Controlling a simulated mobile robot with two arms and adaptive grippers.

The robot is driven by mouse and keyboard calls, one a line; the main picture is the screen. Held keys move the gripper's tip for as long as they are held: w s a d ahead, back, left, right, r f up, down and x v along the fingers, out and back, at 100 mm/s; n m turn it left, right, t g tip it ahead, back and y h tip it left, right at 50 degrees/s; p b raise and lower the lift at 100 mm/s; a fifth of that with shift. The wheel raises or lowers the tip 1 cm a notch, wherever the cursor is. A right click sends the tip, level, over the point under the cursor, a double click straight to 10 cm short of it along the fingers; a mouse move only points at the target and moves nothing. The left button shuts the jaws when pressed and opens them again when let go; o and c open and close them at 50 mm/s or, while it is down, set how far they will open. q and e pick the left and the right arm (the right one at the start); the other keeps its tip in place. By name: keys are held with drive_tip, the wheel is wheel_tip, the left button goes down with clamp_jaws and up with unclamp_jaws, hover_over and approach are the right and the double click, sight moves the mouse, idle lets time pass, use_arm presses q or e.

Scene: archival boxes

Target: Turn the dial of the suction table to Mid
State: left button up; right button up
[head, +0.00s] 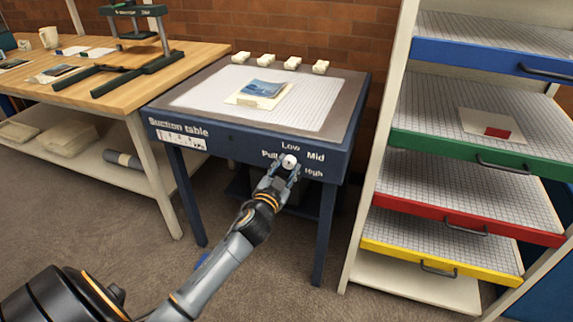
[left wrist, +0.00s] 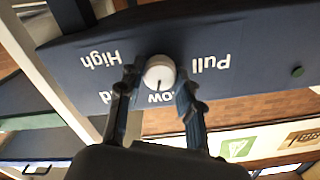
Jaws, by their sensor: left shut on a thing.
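The suction table (head: 250,143) is dark blue with a gridded white top. Its white round dial (head: 289,160) is on the front panel, with Pull at its left, Low above, Mid at upper right and High at lower right. My left gripper (head: 285,171) has one finger on each side of the dial and is shut on it. In the left wrist view, the panel is upside down and the dial (left wrist: 158,72) sits between the fingertips. A small dark mark on it points toward Low, whose label is partly hidden. Mid is mostly hidden behind a finger. My right gripper is not in view.
Papers with a blue picture (head: 262,90) lie on the tabletop, with several white blocks (head: 292,62) along its back edge. A wooden bench (head: 200,52) stands at left. A rack with coloured drawers (head: 440,145) stands close at right. Carpet is clear in front.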

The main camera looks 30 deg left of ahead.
use_arm(q)
drive_tip(key=m+p, duration=0.1)
drive_tip(key=m, duration=0.4)
drive_tip(key=shift+p, duration=0.4)
drive_tip(key=shift+m+p, duration=0.3)
drive_tip(key=shift+m, duration=1.3)
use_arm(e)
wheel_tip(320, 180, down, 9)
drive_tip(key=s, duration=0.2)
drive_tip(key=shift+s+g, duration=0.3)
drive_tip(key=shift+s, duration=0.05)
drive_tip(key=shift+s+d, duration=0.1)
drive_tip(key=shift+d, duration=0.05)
use_arm(q)
drive_tip(key=o, duration=1.1)
drive_tip(key=shift+o, duration=0.2)
drive_tip(key=shift+s, duration=0.1)
drive_tip(key=shift+s+d+f, duration=0.1)
drive_tip(key=shift+s+d, duration=0.05)
drive_tip(key=shift+s, duration=0.15)
drive_tip(key=v, duration=1.1)
